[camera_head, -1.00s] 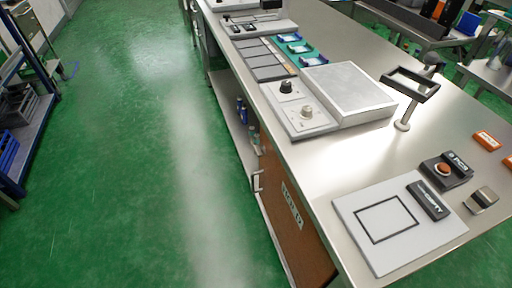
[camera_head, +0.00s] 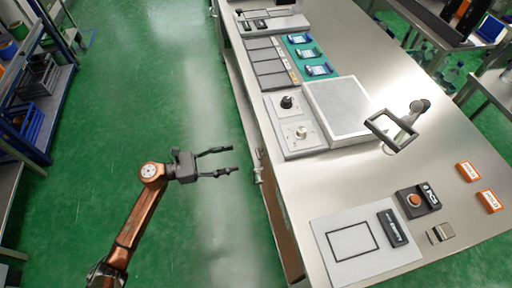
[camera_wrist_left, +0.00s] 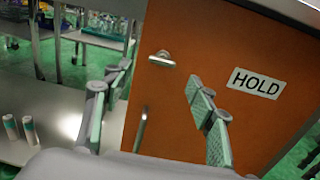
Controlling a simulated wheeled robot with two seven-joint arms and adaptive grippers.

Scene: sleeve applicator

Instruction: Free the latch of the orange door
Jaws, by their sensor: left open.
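The orange door (camera_head: 284,232) is on the front side of the bench and shows as a narrow strip in the head view. In the left wrist view the orange door (camera_wrist_left: 250,45) fills the middle and right and bears a HOLD label (camera_wrist_left: 257,83). A small silver lever-like fitting (camera_wrist_left: 162,59) and an upright bar handle (camera_wrist_left: 140,130) are on its left part. My left gripper (camera_head: 235,160) is open and empty, left of the silver hardware (camera_head: 258,168) on the bench front, apart from it. In the wrist view its fingers (camera_wrist_left: 158,74) flank the lever-like fitting. My right gripper is not in view.
The steel bench top (camera_head: 440,150) carries a control box with knobs (camera_head: 300,133), a framed stand (camera_head: 390,130) and a white plate (camera_head: 335,270). A shelf with bottles (camera_wrist_left: 20,130) lies left of the door. Green floor is open left of the bench.

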